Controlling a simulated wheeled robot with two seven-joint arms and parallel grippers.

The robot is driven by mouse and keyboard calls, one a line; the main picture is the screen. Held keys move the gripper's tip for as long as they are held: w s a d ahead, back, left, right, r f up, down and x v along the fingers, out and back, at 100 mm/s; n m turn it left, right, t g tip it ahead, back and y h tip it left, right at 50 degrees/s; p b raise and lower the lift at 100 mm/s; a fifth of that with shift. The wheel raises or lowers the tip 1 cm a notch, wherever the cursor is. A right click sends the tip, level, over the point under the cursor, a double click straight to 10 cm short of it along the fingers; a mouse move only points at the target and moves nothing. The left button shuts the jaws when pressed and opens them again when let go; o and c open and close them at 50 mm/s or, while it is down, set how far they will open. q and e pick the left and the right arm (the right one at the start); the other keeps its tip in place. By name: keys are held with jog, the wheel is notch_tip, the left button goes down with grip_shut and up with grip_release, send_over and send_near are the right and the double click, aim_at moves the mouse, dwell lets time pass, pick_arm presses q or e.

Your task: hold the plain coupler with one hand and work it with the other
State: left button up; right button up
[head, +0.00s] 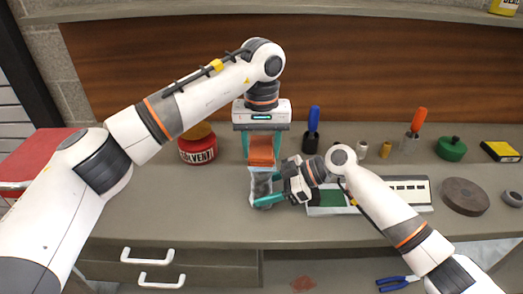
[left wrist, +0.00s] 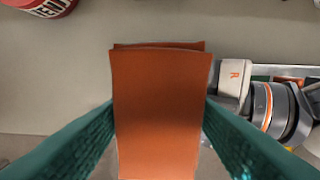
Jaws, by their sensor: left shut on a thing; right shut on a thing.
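The plain coupler (head: 261,184), a grey cylinder-like piece, is between the teal fingers of my right gripper (head: 268,190), above the front of the bench. My left gripper (head: 261,148) points down from above, shut on a folded orange-brown pad (head: 261,157). The pad's lower end is right above the coupler; I cannot tell whether they touch. In the left wrist view the pad (left wrist: 160,105) fills the gap between the teal fingers and hides the coupler. Part of my right gripper shows to its right.
A red solvent can (head: 197,150) stands left of my left gripper. Behind are a blue-handled tool (head: 313,130), small fittings (head: 361,150) and an orange-handled tool (head: 413,128). A white tray (head: 408,190) lies under my right arm; a brown disc (head: 466,196) is farther right. The bench's left front is clear.

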aim_at(261, 157)
pick_arm(q)
jog(key=s, duration=0.3)
jog(key=shift+s, duration=0.2)
jog(key=shift+w, duration=1.7)
jog(key=s, duration=0.3)
jog(key=shift+s+f, duration=0.1)
jog(key=shift+s, duration=0.05)
jog(key=shift+s+r, duration=0.1)
jog(key=shift+r, duration=4.1)
